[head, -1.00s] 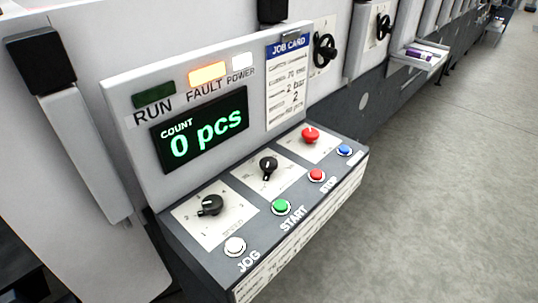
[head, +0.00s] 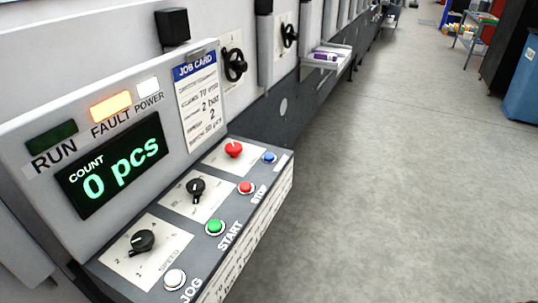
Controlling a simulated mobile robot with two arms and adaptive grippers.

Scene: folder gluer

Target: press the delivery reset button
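The control panel (head: 190,250) stands at the lower left of the head view. On its sloped top are a white JOG button (head: 174,279), a green START button (head: 215,227), a red STOP button (head: 246,187) and a blue button (head: 268,157) at the far right end, whose label is too small to read. A red knob (head: 233,149) and two black dials sit behind them. The display (head: 108,165) reads "COUNT 0 pcs", and the orange FAULT lamp (head: 110,106) is lit. No button is clearly marked delivery reset. Neither gripper is in view.
The machine runs away along the left, with black handwheels (head: 234,65) and a tray (head: 327,57) holding purple-and-white items. The grey floor (head: 400,190) on the right is open. A blue bin (head: 522,85) and a shelf (head: 474,32) stand at the far right.

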